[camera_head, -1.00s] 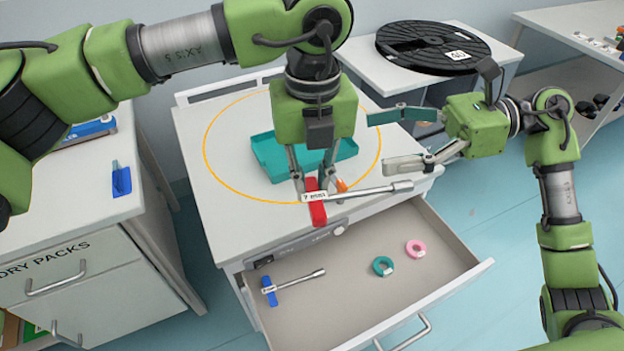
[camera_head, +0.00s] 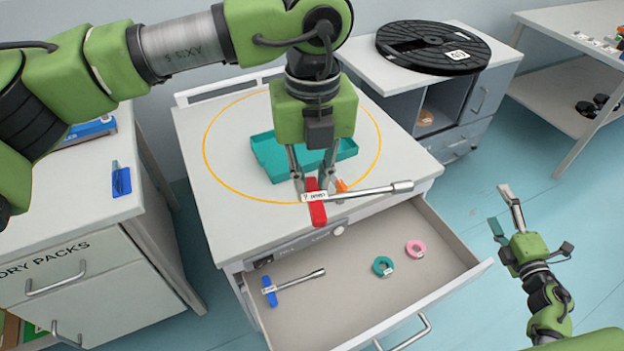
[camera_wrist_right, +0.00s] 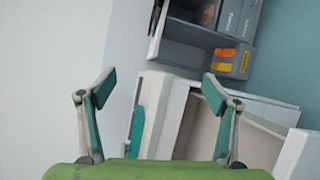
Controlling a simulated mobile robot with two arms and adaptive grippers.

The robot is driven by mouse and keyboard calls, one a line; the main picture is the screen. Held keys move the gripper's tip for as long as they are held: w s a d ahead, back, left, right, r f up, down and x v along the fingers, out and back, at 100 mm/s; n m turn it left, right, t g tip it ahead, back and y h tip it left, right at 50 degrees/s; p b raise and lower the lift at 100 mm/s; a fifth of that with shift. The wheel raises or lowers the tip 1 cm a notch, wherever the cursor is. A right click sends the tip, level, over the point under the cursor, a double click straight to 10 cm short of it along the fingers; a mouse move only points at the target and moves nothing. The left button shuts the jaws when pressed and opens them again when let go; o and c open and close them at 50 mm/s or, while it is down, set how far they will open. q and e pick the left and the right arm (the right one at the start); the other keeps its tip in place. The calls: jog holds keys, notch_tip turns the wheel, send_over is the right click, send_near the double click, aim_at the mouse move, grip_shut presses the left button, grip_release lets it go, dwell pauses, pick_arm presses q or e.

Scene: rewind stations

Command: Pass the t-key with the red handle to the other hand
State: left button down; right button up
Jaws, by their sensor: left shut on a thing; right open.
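The t-key with the red handle (camera_head: 317,208) is held by my left gripper (camera_head: 313,188) above the front edge of the white cabinet. Its metal shaft (camera_head: 370,190) points right, roughly level. My left gripper points down, with its fingers closed at the red handle. My right gripper (camera_head: 502,208) is open and empty, off to the right of the cabinet and well apart from the t-key. In the right wrist view its two fingers (camera_wrist_right: 158,95) are spread with nothing between them.
A teal tray (camera_head: 262,150) sits on the cabinet top (camera_head: 215,215). The open drawer (camera_head: 345,285) holds a blue-handled t-key (camera_head: 292,282), a teal ring (camera_head: 382,266) and a pink ring (camera_head: 416,249). A black reel (camera_head: 432,47) lies on the rear cabinet. Floor is clear around my right gripper.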

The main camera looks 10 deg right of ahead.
jog(key=s+d+f+m+g+h, duration=0.2)
jog(key=s+f+m+g, duration=0.15)
jog(key=s+f, duration=0.45)
jog(key=s+d+f+m+g+h, duration=0.2)
jog(key=s+f+m, duration=0.3)
jog(key=f, duration=0.4)
jog(key=s+a+f+m+g+y, duration=0.2)
jog(key=s+a+f, duration=0.1)
jog(key=a+f, duration=0.65)
jog(key=s+a+f+m+g+y, duration=0.1)
jog(key=s+a+f+m+g, duration=0.2)
jog(key=a+f, duration=0.65)
jog(key=s+a+f+m+g+y, duration=0.1)
jog(key=s+a+f, duration=0.3)
jog(key=s, duration=0.3)
jog(key=s+a+f+m+g+y, duration=0.1)
jog(key=s+a+f+g, duration=0.1)
jog(key=s+a+f, duration=0.2)
jog(key=s+a+f+m+g+y, duration=0.1)
jog(key=s+a+f, duration=0.3)
jog(key=s+a, duration=0.4)
jog(key=s+g, duration=0.1)
jog(key=s, duration=0.2)
